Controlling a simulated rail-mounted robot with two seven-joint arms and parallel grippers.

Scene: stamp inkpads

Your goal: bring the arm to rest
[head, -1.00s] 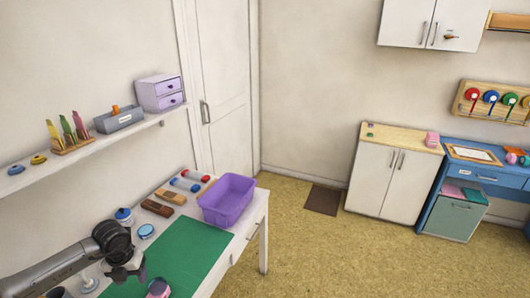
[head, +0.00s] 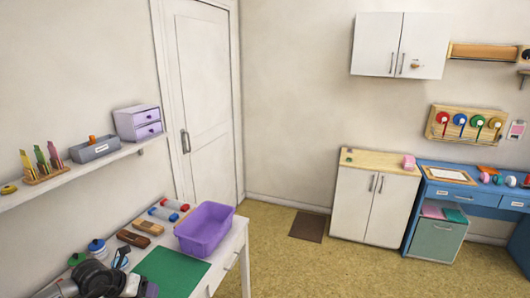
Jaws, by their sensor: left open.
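My left arm comes in at the bottom left corner. My left gripper (head: 130,286) is at its end, over the near left part of the white table (head: 233,243), cut close by the lower picture edge. The gripper is open, and I see nothing held in it. A green mat (head: 171,271) lies to its right. A blue-lidded jar (head: 97,248) stands just behind the arm. A small purple thing (head: 149,290) shows beside the gripper; I cannot tell what it is. My right gripper is not in view.
A purple bin (head: 205,232) stands at the table's right edge, with brown blocks (head: 131,238) to its left. A wall shelf (head: 75,178) runs above the table. A white cabinet (head: 372,205) and a blue desk (head: 475,195) stand across the open floor (head: 275,262).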

